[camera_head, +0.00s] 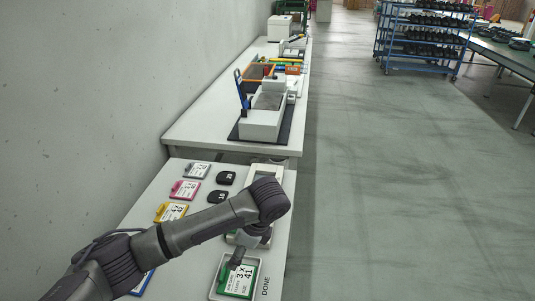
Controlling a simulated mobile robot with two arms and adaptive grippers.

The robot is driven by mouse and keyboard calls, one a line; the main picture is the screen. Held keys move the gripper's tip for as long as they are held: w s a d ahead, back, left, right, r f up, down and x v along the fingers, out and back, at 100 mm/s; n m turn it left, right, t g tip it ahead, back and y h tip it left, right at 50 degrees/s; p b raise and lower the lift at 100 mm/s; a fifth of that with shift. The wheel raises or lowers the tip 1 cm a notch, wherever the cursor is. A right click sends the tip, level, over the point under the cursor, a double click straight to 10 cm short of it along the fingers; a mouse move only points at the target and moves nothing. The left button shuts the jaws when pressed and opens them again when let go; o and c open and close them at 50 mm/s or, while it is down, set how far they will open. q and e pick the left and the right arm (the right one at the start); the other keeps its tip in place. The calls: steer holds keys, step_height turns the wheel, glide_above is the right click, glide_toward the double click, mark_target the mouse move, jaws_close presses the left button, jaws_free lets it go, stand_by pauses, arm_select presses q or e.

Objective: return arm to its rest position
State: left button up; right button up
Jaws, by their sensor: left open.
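My left arm reaches in from the lower left across the near table (180,247). Its wrist hangs over the table's right part. My left gripper (237,258) points down at the upper edge of a green-edged card (241,281), and its fingers are mostly hidden by the wrist. I cannot tell whether the fingertips touch the card. My right gripper is out of view.
Grey (197,170), pink (185,190) and yellow (171,212) tags and two black pads (226,178) lie on the near table. A pale frame (283,176) is partly behind my arm. Floor at right is clear; a shoe rack (420,52) stands beyond.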

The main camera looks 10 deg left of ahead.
arm_select(q)
steer(key=s+d+f+n+h, duration=0.1)
steer(key=s+d+f+h, duration=0.1)
steer(key=s, duration=0.2)
steer(key=s+d+f+n+h, duration=0.2)
steer(key=s+d, duration=0.1)
steer(key=s, duration=0.1)
steer(key=s+d+f+n+h, duration=0.1)
steer(key=s+d+f+h, duration=0.1)
steer(key=s+d+f, duration=0.1)
steer(key=shift+s+d+n+t, duration=0.3)
steer(key=shift+s+t, duration=0.1)
steer(key=shift+s, duration=0.2)
steer(key=s+a+n+t+y, duration=0.1)
steer(key=s+a+n+t, duration=0.2)
steer(key=s+a+n, duration=1.15)
step_height(320, 180, down, 24)
steer(key=m+g, duration=0.2)
steer(key=m, duration=0.1)
steer(key=s+a+f, duration=0.2)
steer(key=s+f, duration=0.6)
steer(key=f, duration=0.1)
steer(key=s+a+f+g, duration=0.1)
steer(key=s+a+f, duration=0.1)
steer(key=s+f, duration=0.6)
steer(key=shift+s+f+y, duration=0.3)
steer(key=shift+s+f, duration=0.05)
steer(key=shift+f, duration=0.1)
